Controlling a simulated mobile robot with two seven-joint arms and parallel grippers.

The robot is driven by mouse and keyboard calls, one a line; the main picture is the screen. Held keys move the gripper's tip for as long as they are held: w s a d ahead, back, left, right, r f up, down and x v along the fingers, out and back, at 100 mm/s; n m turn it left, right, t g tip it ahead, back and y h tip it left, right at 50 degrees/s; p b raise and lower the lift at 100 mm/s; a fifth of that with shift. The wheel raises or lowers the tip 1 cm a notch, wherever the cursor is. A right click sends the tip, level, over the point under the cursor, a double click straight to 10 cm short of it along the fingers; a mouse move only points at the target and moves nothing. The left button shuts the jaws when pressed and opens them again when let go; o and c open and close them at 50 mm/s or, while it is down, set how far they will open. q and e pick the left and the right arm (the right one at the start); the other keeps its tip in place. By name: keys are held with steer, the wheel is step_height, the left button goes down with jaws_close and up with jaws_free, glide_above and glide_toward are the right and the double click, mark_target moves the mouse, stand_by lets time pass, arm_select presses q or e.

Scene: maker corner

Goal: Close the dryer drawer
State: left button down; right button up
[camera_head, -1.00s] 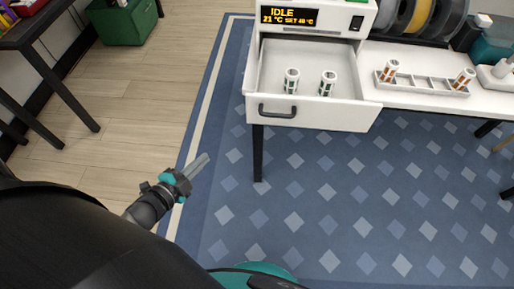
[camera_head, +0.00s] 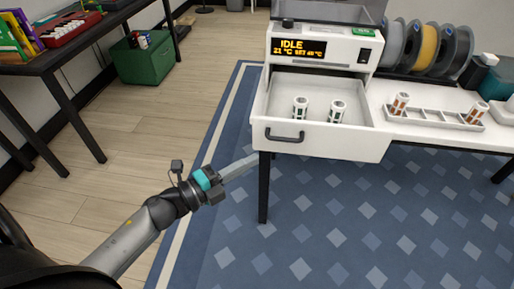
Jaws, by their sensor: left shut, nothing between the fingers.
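The white dryer (camera_head: 325,47) stands on the table at the top centre, its display reading IDLE. Its drawer (camera_head: 340,144) is pulled out toward me, with a dark handle (camera_head: 285,137) at the left of its front. Two white cartridges with dark green markings stand upright in the drawer, one at left (camera_head: 300,108) and one at right (camera_head: 337,111). My left gripper (camera_head: 252,161) is shut and empty, its fingertips just left of and below the drawer's front left corner in the picture. I cannot tell whether it touches the drawer. My right gripper is not in view.
A white rack (camera_head: 432,114) with orange-marked cartridges sits on the white table right of the drawer. Filament spools (camera_head: 428,45) stand behind it. A table leg (camera_head: 263,188) is below the drawer. A green box (camera_head: 143,58) and dark desk (camera_head: 50,62) are at left.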

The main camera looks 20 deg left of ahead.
arm_select(q)
steer(key=shift+w+a+b, duration=0.1)
steer(key=shift+w+b, duration=0.55)
steer(key=shift+w, duration=2.15)
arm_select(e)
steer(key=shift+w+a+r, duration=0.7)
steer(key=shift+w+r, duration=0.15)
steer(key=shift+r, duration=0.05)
arm_select(q)
steer(key=shift+w, duration=0.1)
